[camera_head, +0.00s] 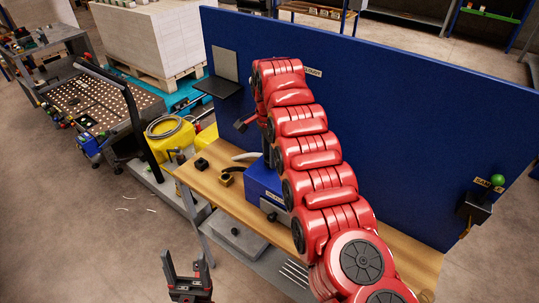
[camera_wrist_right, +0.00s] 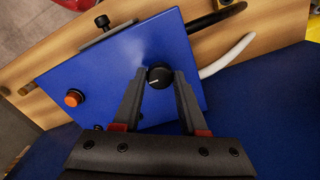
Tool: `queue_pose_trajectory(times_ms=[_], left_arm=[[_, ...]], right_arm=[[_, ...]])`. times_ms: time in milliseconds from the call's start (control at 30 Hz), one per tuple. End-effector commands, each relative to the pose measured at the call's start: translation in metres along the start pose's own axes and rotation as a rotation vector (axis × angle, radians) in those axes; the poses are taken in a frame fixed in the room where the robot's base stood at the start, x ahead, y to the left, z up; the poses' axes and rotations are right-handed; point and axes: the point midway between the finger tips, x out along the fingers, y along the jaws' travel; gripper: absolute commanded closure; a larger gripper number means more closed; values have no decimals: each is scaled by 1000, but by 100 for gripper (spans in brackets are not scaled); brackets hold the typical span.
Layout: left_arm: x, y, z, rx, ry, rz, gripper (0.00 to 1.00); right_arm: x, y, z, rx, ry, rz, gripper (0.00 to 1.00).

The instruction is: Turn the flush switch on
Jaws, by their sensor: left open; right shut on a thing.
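The flush switch appears to be a black round knob (camera_wrist_right: 159,77) with a white pointer mark, on the top face of a blue box (camera_wrist_right: 120,62). In the right wrist view, my right gripper (camera_wrist_right: 159,80) has its two fingertips on either side of this knob, shut on it. The mark lies roughly level in that view. In the head view, the blue box (camera_head: 262,180) sits on the wooden bench, and my red right arm hides the knob and most of the right gripper. My left gripper (camera_head: 188,278) is open and empty, low in front of the bench.
A blue panel (camera_head: 400,130) stands behind the wooden bench (camera_head: 225,200). A green-topped device (camera_head: 480,205) hangs at the right.

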Motion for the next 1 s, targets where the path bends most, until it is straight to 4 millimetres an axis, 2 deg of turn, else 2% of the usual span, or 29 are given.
queue_pose_trajectory(times_ms=[33, 200, 567, 767, 800, 1000], left_arm=[[0, 0, 0, 0, 0, 0, 33], [0, 0, 0, 0, 0, 0, 33], [3, 0, 0, 0, 0, 0, 33], [16, -1, -3, 0, 0, 0, 33], [28, -1, -5, 0, 0, 0, 33], [72, -4, -12, 0, 0, 0, 33]], right_arm=[[-2, -1, -1, 1, 1, -5, 56], [-1, -1, 0, 0, 1, -4, 28], [-6, -1, 0, -1, 0, -3, 28], [-34, 1, -2, 2, 1, 0, 28], [-47, 0, 0, -2, 1, 0, 28], [-89, 0, 0, 0, 0, -1, 28]])
